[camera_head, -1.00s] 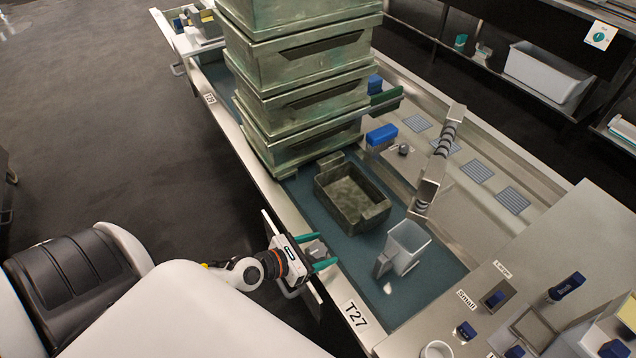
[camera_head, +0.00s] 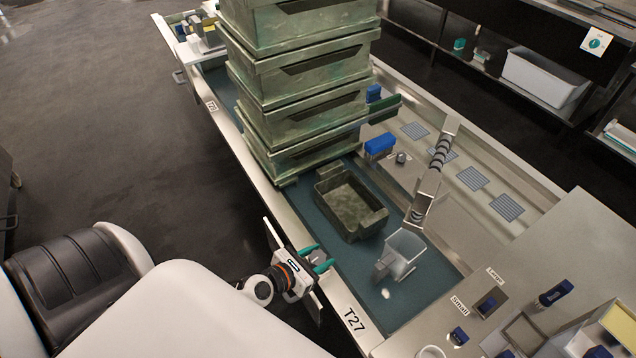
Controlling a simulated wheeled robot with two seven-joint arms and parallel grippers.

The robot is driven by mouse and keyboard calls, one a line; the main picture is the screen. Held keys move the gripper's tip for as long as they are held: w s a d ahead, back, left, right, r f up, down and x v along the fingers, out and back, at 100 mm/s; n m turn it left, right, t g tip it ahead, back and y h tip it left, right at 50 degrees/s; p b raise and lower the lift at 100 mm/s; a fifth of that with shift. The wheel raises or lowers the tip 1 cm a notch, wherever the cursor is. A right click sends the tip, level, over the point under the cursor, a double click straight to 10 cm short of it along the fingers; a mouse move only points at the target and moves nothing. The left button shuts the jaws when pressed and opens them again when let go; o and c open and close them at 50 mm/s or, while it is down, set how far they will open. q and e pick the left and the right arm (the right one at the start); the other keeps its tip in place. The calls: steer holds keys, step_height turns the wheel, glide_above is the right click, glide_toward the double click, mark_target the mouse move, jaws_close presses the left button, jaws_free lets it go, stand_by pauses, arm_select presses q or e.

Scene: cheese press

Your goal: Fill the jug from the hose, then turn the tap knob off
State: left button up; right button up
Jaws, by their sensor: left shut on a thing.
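The pale grey jug (camera_head: 402,256) stands upright on the blue-green work surface, its handle toward my left gripper. I cannot see whether it holds liquid. The segmented metal hose (camera_head: 439,155) comes down behind it, its lower end near the jug's rim. No stream shows. A small grey knob (camera_head: 401,158) beside a blue block may be the tap knob. My left gripper (camera_head: 323,261), with teal fingers, is at the near edge of the surface, left of the jug and apart from it. It is shut on a small grey thing I cannot identify. My right gripper is not in view.
A dark green open bin (camera_head: 350,209) stands behind the jug. A tall stack of green crates (camera_head: 300,100) rises beyond it. The metal counter (camera_head: 480,335) with blue-capped parts lies at the right. A small white spot (camera_head: 385,293) lies in front of the jug.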

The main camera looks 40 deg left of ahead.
arm_select(q)
steer(key=n+y+p, duration=0.1)
steer(key=p, duration=0.1)
steer(key=n+y+p, duration=0.1)
steer(key=y+p, duration=0.1)
steer(key=shift+d+r+n, duration=0.1)
steer(key=shift+r+n, duration=0.2)
steer(key=shift+n, duration=0.1)
steer(key=n+y+p, duration=0.1)
steer(key=n+y, duration=0.1)
steer(key=y, duration=0.1)
steer(key=shift+f+n, duration=0.2)
steer(key=shift+n, duration=0.2)
steer(key=n+g+y, duration=0.1)
steer(key=n+y, duration=0.1)
steer(key=y, duration=0.1)
steer(key=shift+f+n+p, duration=0.15)
steer(key=shift+n+p, duration=0.15)
steer(key=shift+n+g+y+b, duration=0.35)
steer(key=shift+n+g+y, duration=1.25)
steer(key=shift+n+y, duration=0.5)
steer(key=o, duration=1)
steer(key=shift+c, duration=0.2)
